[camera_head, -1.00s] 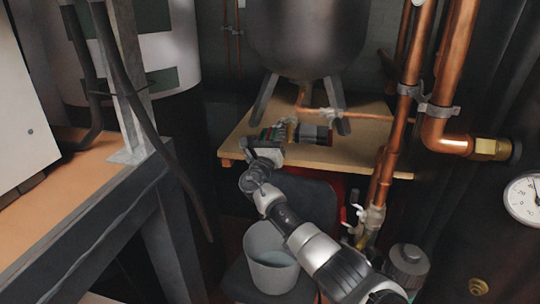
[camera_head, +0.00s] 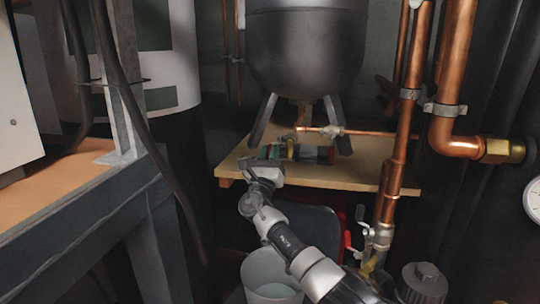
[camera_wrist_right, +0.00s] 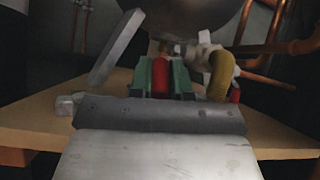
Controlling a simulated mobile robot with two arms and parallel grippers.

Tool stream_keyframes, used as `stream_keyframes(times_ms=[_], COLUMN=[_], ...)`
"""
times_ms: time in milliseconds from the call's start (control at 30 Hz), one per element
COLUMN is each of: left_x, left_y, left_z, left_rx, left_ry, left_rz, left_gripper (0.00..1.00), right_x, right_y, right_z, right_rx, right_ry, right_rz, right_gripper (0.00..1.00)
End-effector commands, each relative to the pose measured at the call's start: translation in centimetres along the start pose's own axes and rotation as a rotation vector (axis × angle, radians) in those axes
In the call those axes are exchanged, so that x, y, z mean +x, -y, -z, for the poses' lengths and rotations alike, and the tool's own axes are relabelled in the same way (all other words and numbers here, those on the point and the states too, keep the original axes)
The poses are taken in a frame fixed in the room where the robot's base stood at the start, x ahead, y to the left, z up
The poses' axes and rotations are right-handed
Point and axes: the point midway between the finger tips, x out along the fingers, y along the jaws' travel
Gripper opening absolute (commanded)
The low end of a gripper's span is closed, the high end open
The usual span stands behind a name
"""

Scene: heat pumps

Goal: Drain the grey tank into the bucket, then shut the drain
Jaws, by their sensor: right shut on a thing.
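The grey tank (camera_head: 305,50) stands on legs on a wooden shelf (camera_head: 340,178) in the head view. A pipe comes down from its underside to pale and brass fittings (camera_wrist_right: 205,52) above the shelf. My right gripper (camera_head: 268,153) reaches in over the shelf's front edge, below the tank. In the right wrist view its green-sided fingers (camera_wrist_right: 160,76) are shut on a red handle (camera_wrist_right: 160,78). The handle's link to the drain valve is hidden. The white bucket (camera_head: 262,268) stands below, partly behind my right arm, with liquid showing inside. My left gripper is not in view.
Copper pipes (camera_head: 397,165) with a red-handled valve (camera_head: 360,213) rise right of the shelf. A short copper pipe (camera_head: 365,133) runs over the shelf. A dark metal frame (camera_head: 90,215) stands at left with a hanging black cable (camera_head: 175,185). A gauge (camera_head: 533,197) is at far right.

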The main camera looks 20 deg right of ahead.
Motion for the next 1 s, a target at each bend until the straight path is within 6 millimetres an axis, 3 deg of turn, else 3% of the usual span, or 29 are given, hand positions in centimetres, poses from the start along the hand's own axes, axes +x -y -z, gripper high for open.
stream_keyframes(times_ms=[67,100,233,500,633,1000], left_x=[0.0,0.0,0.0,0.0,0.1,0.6], left_y=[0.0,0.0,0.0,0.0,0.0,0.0], left_z=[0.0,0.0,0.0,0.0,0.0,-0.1], left_rx=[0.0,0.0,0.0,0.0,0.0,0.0], left_ry=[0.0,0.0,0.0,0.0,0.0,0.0], left_rz=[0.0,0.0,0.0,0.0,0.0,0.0], left_gripper=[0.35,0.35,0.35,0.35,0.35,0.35], right_x=[-0.1,-0.1,-0.1,-0.1,-1.0,-8.1], right_y=[0.0,0.0,0.0,0.0,-0.1,-0.1], right_z=[0.1,0.1,0.1,0.0,0.1,0.2], right_rx=[-0.001,-0.001,-0.001,0.0,0.001,0.002], right_ry=[-0.002,-0.002,-0.001,-0.001,-0.001,-0.003], right_rz=[-0.001,-0.001,-0.001,-0.001,-0.002,-0.002], right_gripper=[0.0,0.24,0.43,0.43,0.43,0.43])
